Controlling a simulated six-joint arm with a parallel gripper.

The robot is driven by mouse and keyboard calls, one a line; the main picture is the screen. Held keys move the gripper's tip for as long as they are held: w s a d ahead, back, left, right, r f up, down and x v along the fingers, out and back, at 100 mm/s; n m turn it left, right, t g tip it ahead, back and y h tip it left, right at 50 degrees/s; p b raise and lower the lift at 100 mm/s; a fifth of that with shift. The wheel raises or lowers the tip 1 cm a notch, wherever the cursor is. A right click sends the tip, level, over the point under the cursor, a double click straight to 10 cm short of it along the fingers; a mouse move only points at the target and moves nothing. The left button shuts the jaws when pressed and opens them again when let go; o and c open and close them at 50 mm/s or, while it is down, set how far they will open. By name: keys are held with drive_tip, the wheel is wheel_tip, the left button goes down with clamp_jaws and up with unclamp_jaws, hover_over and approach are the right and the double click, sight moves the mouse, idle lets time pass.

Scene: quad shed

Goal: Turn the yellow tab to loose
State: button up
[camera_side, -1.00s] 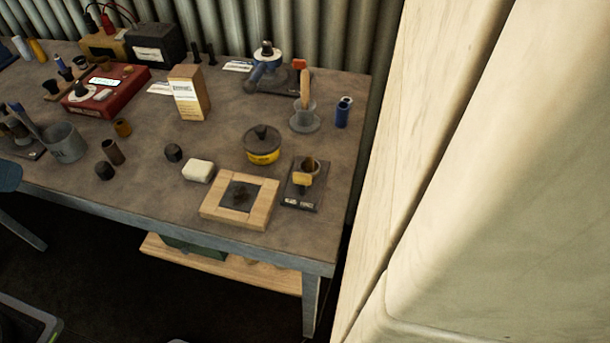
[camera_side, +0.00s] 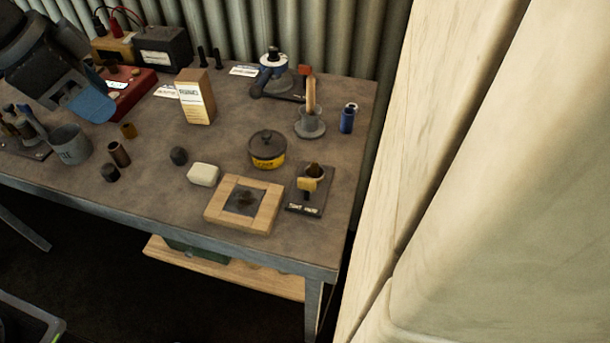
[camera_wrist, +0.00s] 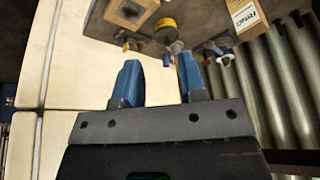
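The yellow tab (camera_side: 307,184) sits at the front of a small round brown-topped fitting on a dark plate (camera_side: 303,203), near the bench's right front corner. The plate's front has white lettering too small to read surely. The tab also seems to show small in the wrist view (camera_wrist: 131,45); its setting cannot be read. My gripper (camera_wrist: 158,62) has its two blue fingers apart with nothing between them. In the side view my gripper (camera_side: 88,103) is at the upper left, over the red box, far from the tab.
A wooden frame (camera_side: 265,215) lies just left of the plate. A black-lidded yellow can (camera_side: 267,150) and a grey cup with a wooden handle (camera_side: 310,125) stand behind. A white block (camera_side: 203,174) and carton (camera_side: 196,100) are further left. A pale panel (camera_side: 450,180) rises at right.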

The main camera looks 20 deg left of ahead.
drive_tip(key=w+d+f+m+g+h, duration=0.1)
drive_tip(key=w+d+f+m+g, duration=0.15)
drive_tip(key=w+d+m, duration=0.65)
drive_tip(key=m+g, duration=0.1)
approach(306, 180)
drive_tip(key=shift+h, duration=0.4)
drive_tip(key=x, duration=0.9)
drive_tip(key=shift+a+f, duration=0.25)
drive_tip(key=shift+f, duration=0.3)
drive_tip(key=shift+c, duration=0.2)
clamp_jaws()
